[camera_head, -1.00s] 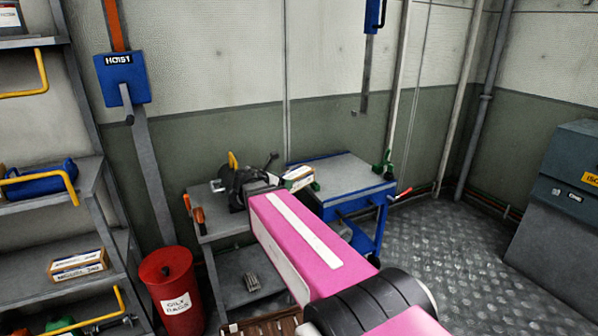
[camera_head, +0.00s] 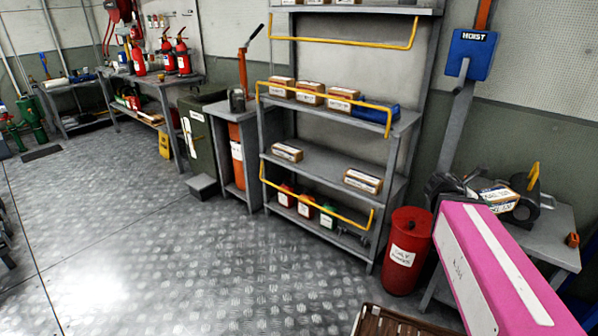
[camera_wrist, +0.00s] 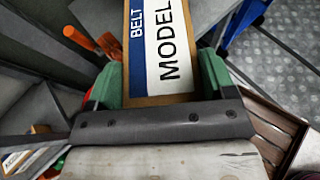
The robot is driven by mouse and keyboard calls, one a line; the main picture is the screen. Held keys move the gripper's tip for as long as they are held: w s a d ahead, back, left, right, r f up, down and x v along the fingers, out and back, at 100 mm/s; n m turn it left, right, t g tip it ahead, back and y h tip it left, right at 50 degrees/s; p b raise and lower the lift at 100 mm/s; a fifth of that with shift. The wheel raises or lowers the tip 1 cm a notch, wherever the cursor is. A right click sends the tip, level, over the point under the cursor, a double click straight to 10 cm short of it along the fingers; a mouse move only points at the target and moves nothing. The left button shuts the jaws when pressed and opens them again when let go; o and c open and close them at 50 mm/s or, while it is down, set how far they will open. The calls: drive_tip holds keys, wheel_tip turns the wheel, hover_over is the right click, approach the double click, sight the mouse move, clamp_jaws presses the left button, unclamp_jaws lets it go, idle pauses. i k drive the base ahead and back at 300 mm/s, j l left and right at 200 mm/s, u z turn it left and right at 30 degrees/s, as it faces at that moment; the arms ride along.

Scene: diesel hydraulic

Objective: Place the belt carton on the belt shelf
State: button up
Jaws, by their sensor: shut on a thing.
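The belt carton (camera_wrist: 160,45) is a brown box with a blue-and-white label reading BELT MODEL. My gripper (camera_wrist: 161,82) is shut on it, with a green pad on each side. In the head view, the carton (camera_head: 497,197) shows at the far end of my pink arm, at the right, in front of the grey workbench. The rack (camera_head: 335,165) stands left of the arm, apart from the carton. Its upper shelf holds several cartons and a blue item. Its middle shelf holds one carton at each end, with a bare gap between. No belt shelf label is readable.
Yellow rails (camera_head: 325,101) cross the rack's front. A red bin (camera_head: 407,252) stands between rack and workbench (camera_head: 545,235). A brown slatted crate (camera_head: 395,322) lies on the floor at the bottom.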

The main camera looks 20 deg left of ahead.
sight(334, 167)
drive_tip(key=i+j+u, duration=0.1)
drive_tip(key=u, duration=0.3)
drive_tip(key=i+j+u, duration=0.1)
drive_tip(key=j+u, duration=0.15)
drive_tip(key=u, duration=0.2)
drive_tip(key=i+j+u, duration=0.15)
drive_tip(key=u, duration=0.25)
drive_tip(key=i+j, duration=0.2)
drive_tip(key=i, duration=0.15)
drive_tip(key=i+j, duration=0.25)
drive_tip(key=i, duration=0.15)
